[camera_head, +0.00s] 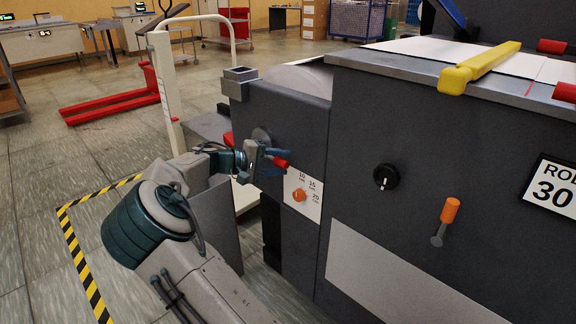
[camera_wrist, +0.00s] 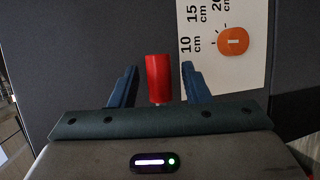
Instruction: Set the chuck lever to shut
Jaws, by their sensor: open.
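A lever with a red cylindrical grip, which I take for the chuck lever, is on the dark left end of the machine; its red grip (camera_head: 281,163) shows just beyond my gripper (camera_head: 273,159) in the head view. In the wrist view the red grip (camera_wrist: 158,76) stands between the two blue fingers of my gripper (camera_wrist: 159,67). The gripper is open, with a gap on each side of the grip. The lever's base is mostly hidden behind my gripper, and I see no open or shut marking.
An orange dial (camera_head: 299,195) on a white scale plate (camera_head: 304,186) is close below right of the gripper. Farther right are a black knob (camera_head: 386,177) and an orange-handled lever (camera_head: 447,217). A yellow handle (camera_head: 478,68) lies on top. Striped floor tape (camera_head: 78,251) is at left.

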